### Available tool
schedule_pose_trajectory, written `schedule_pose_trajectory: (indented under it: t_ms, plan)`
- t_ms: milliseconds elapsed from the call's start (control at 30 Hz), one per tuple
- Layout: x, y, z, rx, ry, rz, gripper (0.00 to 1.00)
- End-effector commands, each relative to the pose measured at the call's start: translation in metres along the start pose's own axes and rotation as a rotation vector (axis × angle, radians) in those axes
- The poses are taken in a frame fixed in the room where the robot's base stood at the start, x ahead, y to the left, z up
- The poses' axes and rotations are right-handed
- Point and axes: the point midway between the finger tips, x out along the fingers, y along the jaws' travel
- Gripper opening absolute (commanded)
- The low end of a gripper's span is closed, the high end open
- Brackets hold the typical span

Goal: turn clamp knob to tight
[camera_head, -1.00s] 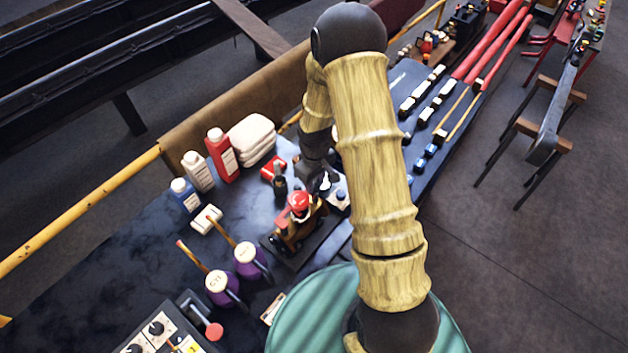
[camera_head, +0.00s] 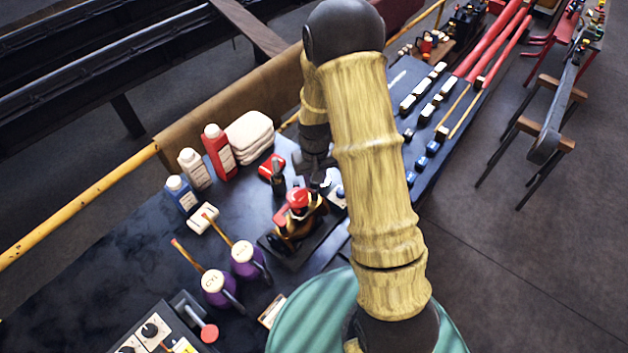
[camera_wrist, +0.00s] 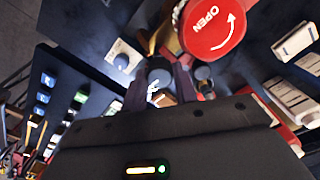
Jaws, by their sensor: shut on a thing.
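The clamp knob appears to be the dark grey round knob (camera_wrist: 160,77) between my fingers in the wrist view. My gripper (camera_wrist: 163,84) is shut on it. In the head view my gripper (camera_head: 318,172) points down just behind the small brass-and-dark device (camera_head: 298,228) on a black base, and my arm partly covers that spot. The knob's grip is too small to make out there. A red round handwheel (camera_wrist: 213,24) marked OPEN with a curved arrow is close to my fingers in the wrist view. The knob's tightness cannot be read.
White, red and blue-labelled bottles (camera_head: 218,152) and folded white cloths (camera_head: 250,136) stand behind. Two purple oil cans (camera_head: 220,288) are at the front left. A control box (camera_head: 150,333) is at the lower left. The left part of the dark bench (camera_head: 110,255) is clear.

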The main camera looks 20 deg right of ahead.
Motion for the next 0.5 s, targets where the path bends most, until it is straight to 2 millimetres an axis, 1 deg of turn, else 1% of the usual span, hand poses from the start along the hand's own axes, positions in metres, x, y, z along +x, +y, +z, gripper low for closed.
schedule_pose_trajectory:
  t_ms: [500]
  plan:
    - [-0.0001, 0.0011, 0.0004, 0.494, -0.001, 0.000, 0.06]
